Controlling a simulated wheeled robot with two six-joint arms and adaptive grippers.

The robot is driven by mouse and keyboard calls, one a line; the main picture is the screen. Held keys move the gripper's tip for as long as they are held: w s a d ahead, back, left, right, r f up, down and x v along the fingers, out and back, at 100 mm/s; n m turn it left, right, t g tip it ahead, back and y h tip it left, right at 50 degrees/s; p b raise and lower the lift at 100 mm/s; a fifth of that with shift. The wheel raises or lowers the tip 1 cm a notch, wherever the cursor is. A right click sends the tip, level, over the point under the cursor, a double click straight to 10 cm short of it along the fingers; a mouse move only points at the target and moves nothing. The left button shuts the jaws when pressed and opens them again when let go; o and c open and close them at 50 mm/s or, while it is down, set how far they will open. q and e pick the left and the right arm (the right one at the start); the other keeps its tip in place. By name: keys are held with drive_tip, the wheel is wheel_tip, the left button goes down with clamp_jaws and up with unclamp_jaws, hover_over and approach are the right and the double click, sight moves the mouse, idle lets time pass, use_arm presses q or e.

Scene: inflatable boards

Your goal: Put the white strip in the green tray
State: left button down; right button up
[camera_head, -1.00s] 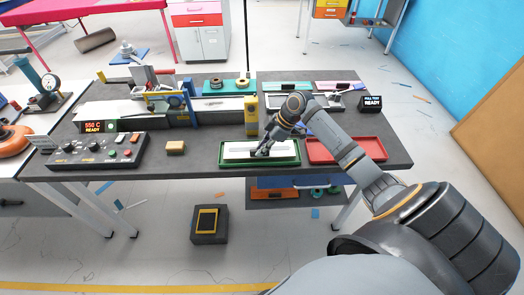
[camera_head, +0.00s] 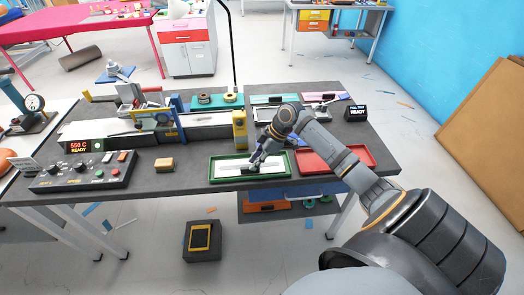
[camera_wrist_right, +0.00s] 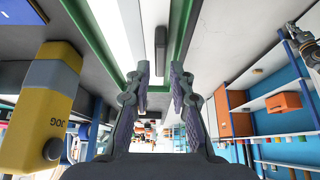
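The green tray (camera_head: 212,172) lies near the front edge of the dark table, with its rim also in the right wrist view (camera_wrist_right: 91,38). The white strip (camera_head: 232,169) lies flat inside the tray, and shows pale between the green rims in the wrist view (camera_wrist_right: 118,30). A small dark bar (camera_wrist_right: 160,48) is at the middle of the strip. My right gripper (camera_head: 256,161) is just over the tray. My left gripper is out of view.
A red tray (camera_head: 368,153) sits right of the green one, partly behind my right arm. A yellow post (camera_wrist_right: 40,110) marked JOG stands close by. A tan block (camera_head: 164,165) and a control box (camera_head: 85,173) are to the left.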

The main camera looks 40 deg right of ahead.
drive_tip(key=v, duration=0.9)
drive_tip(key=shift+d+r, duration=0.15)
drive_tip(key=shift+r, duration=0.05)
